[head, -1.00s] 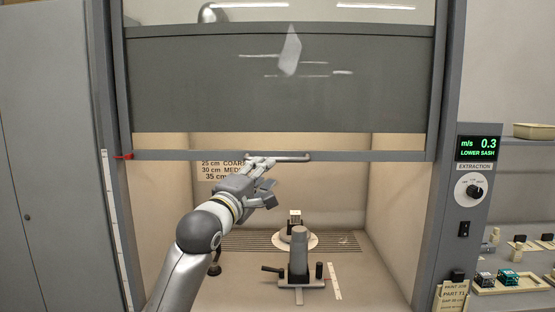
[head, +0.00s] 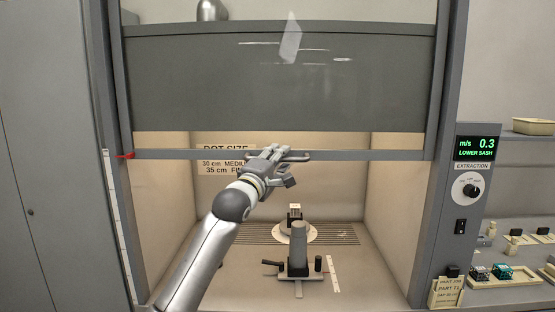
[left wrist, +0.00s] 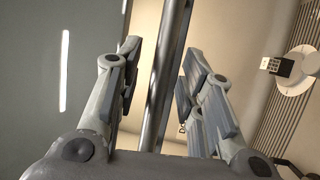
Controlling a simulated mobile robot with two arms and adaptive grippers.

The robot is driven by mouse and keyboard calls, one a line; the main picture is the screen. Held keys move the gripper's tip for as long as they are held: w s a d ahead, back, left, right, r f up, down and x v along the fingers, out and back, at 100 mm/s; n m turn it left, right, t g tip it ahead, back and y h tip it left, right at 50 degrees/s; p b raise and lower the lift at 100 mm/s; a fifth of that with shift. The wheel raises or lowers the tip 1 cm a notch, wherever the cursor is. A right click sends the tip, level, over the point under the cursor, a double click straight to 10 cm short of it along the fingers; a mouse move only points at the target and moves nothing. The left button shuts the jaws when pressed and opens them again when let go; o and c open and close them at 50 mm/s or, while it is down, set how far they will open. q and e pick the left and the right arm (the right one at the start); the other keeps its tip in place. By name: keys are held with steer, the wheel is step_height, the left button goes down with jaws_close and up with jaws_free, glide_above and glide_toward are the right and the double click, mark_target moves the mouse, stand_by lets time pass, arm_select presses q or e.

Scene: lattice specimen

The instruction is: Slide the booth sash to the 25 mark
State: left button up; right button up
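The booth sash (head: 290,85) is a grey glass panel, raised well above the booth floor, with a grey bottom rail (head: 375,155) and a bar handle (head: 301,157) at its middle. A red pointer (head: 124,156) at the rail's left end stands near the top of the white scale strip (head: 117,225); its marks are too small to read. My left gripper (head: 282,153) is at the handle. In the left wrist view its open fingers (left wrist: 160,90) stand on either side of the metal bar (left wrist: 165,70), with gaps on both sides. My right gripper is out of view.
A display (head: 478,148) reads 0.3 m/s, LOWER SASH. A stand with a grey cylinder (head: 299,240) and a round white plate (head: 313,234) are inside the booth. A dot-size sign (head: 221,168) is partly hidden by my arm. Small parts lie on the right shelf.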

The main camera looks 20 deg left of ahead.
arm_select(q)
jaws_close()
steer(key=shift+f, duration=0.1)
step_height(320, 180, down, 25)
steer(key=b, duration=1)
steer(key=shift+b, duration=0.3)
jaws_free()
